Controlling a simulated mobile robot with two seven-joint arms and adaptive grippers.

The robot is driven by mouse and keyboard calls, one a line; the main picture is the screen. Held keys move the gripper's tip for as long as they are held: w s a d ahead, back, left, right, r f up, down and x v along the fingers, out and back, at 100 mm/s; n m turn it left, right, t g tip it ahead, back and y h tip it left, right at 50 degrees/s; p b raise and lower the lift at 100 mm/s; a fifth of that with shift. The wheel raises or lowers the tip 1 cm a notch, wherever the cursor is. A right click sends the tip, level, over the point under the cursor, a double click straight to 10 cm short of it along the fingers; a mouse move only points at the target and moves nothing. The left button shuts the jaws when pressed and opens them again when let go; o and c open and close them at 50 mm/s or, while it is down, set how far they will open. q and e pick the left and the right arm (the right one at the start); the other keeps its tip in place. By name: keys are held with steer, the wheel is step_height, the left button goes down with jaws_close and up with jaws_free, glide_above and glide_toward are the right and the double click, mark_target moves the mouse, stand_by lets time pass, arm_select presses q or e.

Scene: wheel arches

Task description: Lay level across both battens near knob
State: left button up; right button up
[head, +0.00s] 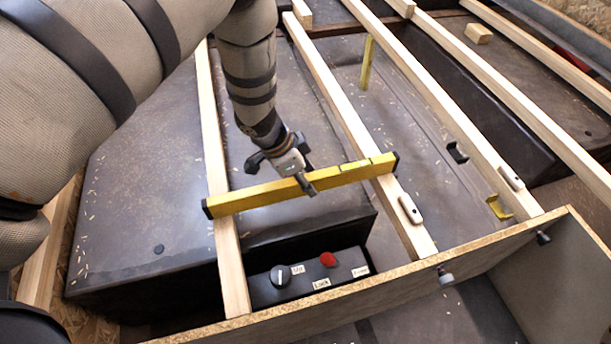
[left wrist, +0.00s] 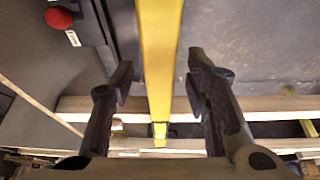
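The yellow level (head: 255,194) with black end caps lies across the left batten (head: 213,150) and the middle batten (head: 340,105). Its ends reach slightly past both battens. The black knob (head: 281,275) sits on a dark control box in front of the level, between these battens. My left gripper (head: 300,178) is over the middle of the level. In the left wrist view its open fingers (left wrist: 160,95) stand on either side of the level (left wrist: 160,50), with a gap on each side. My right gripper is not in view.
A red button (head: 327,259) and white labels are on the control box (head: 315,283). A wooden front rail (head: 380,275) edges the near side. More battens (head: 450,110) run to the right. A small wood block (head: 478,33) lies at the upper right.

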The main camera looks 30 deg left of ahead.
arm_select(q)
steer(key=v, duration=1.2)
